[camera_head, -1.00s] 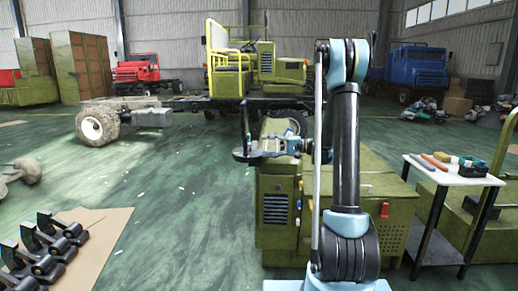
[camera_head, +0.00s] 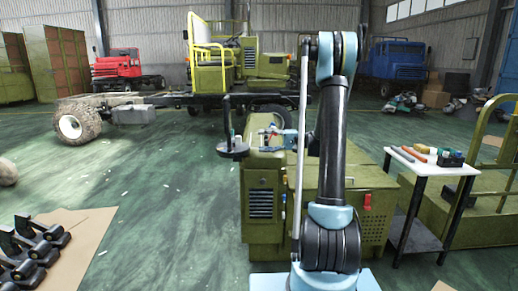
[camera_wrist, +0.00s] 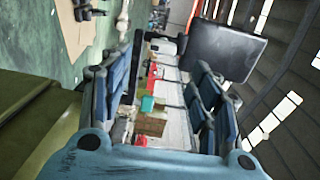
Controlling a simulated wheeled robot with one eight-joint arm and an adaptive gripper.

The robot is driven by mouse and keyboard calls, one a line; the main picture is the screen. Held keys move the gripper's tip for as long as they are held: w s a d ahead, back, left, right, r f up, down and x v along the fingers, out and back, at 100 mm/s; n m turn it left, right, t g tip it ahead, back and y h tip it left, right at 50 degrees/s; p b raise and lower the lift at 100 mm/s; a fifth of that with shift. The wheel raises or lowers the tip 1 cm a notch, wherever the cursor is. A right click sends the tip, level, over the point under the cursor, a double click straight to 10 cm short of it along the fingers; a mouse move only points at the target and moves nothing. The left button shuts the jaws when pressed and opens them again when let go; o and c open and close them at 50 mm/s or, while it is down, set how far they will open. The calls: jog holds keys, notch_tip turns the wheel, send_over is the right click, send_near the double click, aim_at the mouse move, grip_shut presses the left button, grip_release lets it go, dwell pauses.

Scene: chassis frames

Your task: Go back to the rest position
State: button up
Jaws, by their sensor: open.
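My gripper (camera_head: 231,133) is raised on my bent arm, in front of and a little left of the green cabinet's top in the head view. Its two dark finger plates stand apart, one upright and one lying flatter, with nothing seen between them. The wrist view also shows my gripper (camera_wrist: 172,55) open, with blue finger links at both sides and an empty gap. My upper arm stands to the right of the gripper in the head view, hiding part of the cabinet behind it.
The green cabinet (camera_head: 262,222) stands close by, in front. A white-topped table (camera_head: 428,168) with tools is at the right. Several dark brackets (camera_head: 28,250) lie on cardboard (camera_head: 88,232) at lower left. A chassis frame (camera_head: 150,100) stands behind. Green floor is free at left.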

jog(key=s+f+h, duration=0.3)
jog(key=s+h, duration=0.6)
jog(key=s, duration=1.2)
jog(key=s+d+f+h, duration=0.4)
jog(key=s+d+f, duration=0.1)
jog(key=s, duration=0.4)
jog(key=s+d+f+t+h, duration=0.1)
jog(key=s+d+f+h, duration=0.3)
jog(key=s+d, duration=0.3)
jog(key=shift+s+d+f+n+t+h, duration=0.35)
jog(key=shift+s+f, duration=0.45)
jog(key=shift+s, duration=0.7)
